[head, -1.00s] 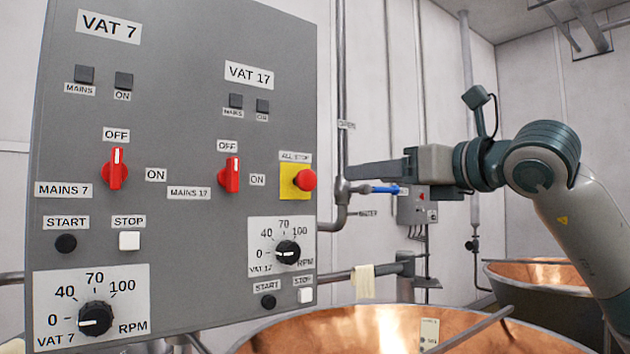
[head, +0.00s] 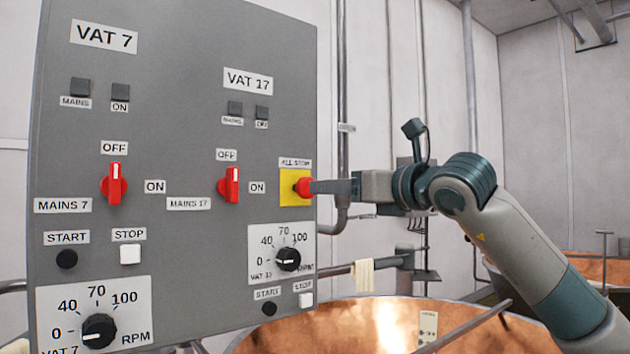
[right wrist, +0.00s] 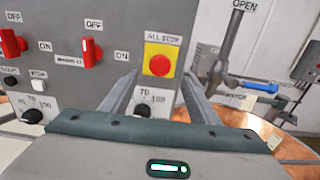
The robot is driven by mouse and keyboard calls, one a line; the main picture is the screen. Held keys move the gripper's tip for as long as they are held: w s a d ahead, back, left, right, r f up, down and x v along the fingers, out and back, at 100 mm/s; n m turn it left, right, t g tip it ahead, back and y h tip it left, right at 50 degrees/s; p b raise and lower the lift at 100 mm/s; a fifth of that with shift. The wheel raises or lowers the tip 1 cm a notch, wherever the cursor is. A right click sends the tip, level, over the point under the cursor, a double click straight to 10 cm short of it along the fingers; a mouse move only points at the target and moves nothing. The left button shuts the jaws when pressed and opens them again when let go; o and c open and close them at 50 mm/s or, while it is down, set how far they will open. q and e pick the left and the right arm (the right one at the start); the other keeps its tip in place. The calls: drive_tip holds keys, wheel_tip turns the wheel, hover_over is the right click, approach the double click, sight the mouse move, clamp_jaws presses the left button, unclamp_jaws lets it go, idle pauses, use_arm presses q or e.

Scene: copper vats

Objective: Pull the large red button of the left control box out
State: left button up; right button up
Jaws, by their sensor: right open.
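The large grey control box (head: 200,95) fills the left of the head view. Its round red button (head: 303,187) sits on a yellow square plate labelled ALL STOP at the box's right edge. My right gripper (head: 317,187) comes in from the right, with its fingertips at the button in the head view. In the right wrist view the red button (right wrist: 159,65) shows between the two spread fingers (right wrist: 160,80), apart from both. The right gripper is open and holds nothing. In the head view a finger hides the button's right side. My left gripper is not in view.
Red rotary switches (head: 229,185) and a black RPM dial (head: 288,259) lie near the button. A pipe (head: 342,100) runs up just right of the box. A copper vat (head: 380,320) stands below. In the right wrist view a lever marked OPEN (right wrist: 232,40) stands right of the box.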

sight(300, 188)
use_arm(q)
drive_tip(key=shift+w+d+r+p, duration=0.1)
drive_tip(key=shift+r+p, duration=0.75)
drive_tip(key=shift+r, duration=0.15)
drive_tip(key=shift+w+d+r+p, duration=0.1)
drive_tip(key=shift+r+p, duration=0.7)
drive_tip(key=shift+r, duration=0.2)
use_arm(e)
drive_tip(key=x, duration=0.7)
drive_tip(key=shift+w+a, duration=0.25)
drive_tip(key=shift+c, duration=0.2)
